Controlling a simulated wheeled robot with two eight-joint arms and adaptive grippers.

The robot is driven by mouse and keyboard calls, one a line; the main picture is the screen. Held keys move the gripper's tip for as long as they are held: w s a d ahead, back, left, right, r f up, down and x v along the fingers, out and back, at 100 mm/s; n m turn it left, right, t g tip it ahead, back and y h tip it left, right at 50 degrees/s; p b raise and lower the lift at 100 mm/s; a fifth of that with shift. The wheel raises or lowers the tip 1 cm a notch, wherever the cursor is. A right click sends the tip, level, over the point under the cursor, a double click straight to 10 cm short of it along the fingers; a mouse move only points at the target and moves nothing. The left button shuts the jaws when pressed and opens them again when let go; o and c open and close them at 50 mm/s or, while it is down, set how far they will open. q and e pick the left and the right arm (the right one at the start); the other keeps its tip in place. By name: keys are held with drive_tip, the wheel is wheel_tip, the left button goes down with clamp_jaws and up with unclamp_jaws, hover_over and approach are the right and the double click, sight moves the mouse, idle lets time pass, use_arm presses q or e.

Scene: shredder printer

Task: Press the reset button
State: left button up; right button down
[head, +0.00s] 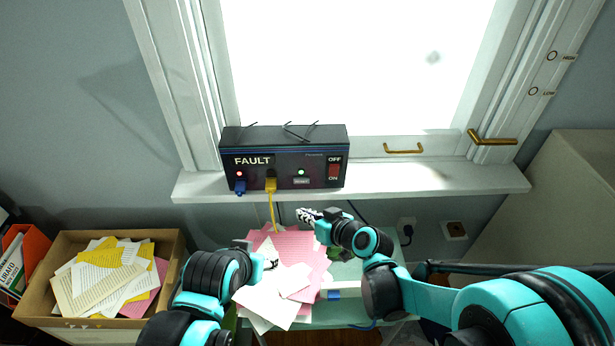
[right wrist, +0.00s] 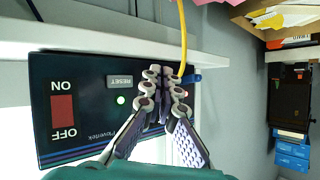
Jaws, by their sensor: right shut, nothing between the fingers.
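The black device box (head: 284,158) stands on the windowsill with FAULT on its front. Its grey RESET button (head: 301,181) sits under a green light, left of the red OFF/ON switch (head: 333,172). The right wrist view shows the box upside down, with the RESET button (right wrist: 119,82) clear to the left of the fingers. My right gripper (head: 304,214) is shut and empty, below and in front of the box; its fingertips (right wrist: 164,82) appear beside the button, apart from it as far as I can tell. My left gripper (head: 271,262) is low over the papers, its fingers too small to read.
A yellow cable (head: 272,207) hangs from the box front, and a blue plug (head: 239,187) sits left of it. Loose pink and white papers (head: 292,252) lie below the sill. A cardboard box of papers (head: 40,262) stands at left. Window handles (head: 404,149) are above the sill.

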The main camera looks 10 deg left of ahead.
idle(0.3)
approach(295, 184)
drive_tip(key=shift+s+f+x, duration=0.1)
drive_tip(key=shift+f+x, duration=0.05)
drive_tip(key=shift+x, duration=0.7)
drive_tip(key=shift+s+f+x, duration=0.1)
drive_tip(key=shift+f+x, duration=0.05)
drive_tip(key=shift+x, duration=0.65)
drive_tip(key=shift+s+f+x, duration=0.1)
drive_tip(key=shift+f+x, duration=0.05)
drive_tip(key=shift+x, duration=0.7)
drive_tip(key=shift+w, duration=0.15)
drive_tip(key=shift+w, duration=0.25)
drive_tip(key=shift+w+a, duration=0.15)
drive_tip(key=shift+w, duration=0.25)
drive_tip(key=shift+s, duration=0.15)
idle(0.3)
drive_tip(key=shift+s+d, duration=0.2)
drive_tip(key=shift+s, duration=0.5)
